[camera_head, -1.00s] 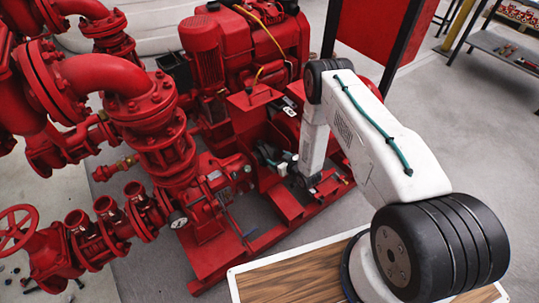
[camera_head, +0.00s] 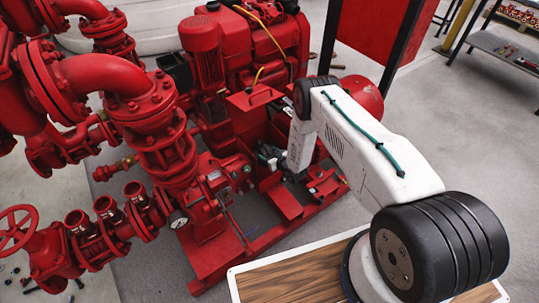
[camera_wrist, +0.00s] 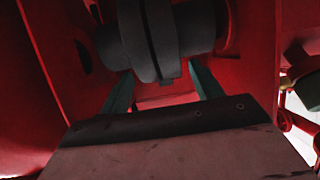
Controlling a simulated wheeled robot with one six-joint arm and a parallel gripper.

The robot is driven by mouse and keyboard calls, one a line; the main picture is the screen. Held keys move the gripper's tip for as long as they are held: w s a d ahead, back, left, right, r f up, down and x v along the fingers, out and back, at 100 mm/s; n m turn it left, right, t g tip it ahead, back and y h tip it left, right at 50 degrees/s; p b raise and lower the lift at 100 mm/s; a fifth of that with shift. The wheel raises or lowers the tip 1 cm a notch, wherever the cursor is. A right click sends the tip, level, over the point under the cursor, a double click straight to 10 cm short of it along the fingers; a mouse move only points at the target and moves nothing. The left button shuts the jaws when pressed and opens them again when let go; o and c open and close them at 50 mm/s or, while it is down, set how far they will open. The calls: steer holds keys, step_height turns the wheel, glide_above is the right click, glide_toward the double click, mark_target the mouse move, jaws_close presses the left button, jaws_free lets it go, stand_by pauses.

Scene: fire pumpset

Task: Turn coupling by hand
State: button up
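The coupling (camera_wrist: 155,40) is a dark grey, thick double disc on a shaft, inside a red housing at the top middle of the wrist view. My gripper (camera_wrist: 161,80) is open, with one greenish finger on each side of the coupling's lower edge. I cannot tell whether either finger touches it. In the head view my gripper (camera_head: 268,159) reaches into the gap between the red pump (camera_head: 214,195) and the red engine (camera_head: 255,55).
Red housing walls (camera_wrist: 55,60) stand close on both sides of my gripper. Red pipes and flanges (camera_head: 145,110) fill the left of the head view. A wood-topped platform (camera_head: 290,278) lies in front.

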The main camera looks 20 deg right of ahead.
steer(key=c, duration=0.8)
steer(key=shift+o, duration=0.2)
steer(key=shift+s+f+t, duration=0.1)
steer(key=shift+t, duration=0.2)
steer(key=shift+s+d+f+t+y, duration=0.15)
steer(key=shift+s+f+t+y, duration=0.4)
steer(key=shift+t, duration=0.35)
steer(key=shift+s+d+f+t+y, duration=0.1)
steer(key=shift+s+f+t+y, duration=0.1)
steer(key=shift+f+t, duration=0.45)
steer(key=shift+s+d+f+t+y, duration=0.15)
steer(key=shift+f+t, duration=0.15)
steer(key=shift+t, duration=0.55)
steer(key=shift+f+t, duration=0.1)
steer(key=shift+t, duration=0.2)
steer(key=o, duration=1)
steer(key=shift+s, duration=0.1)
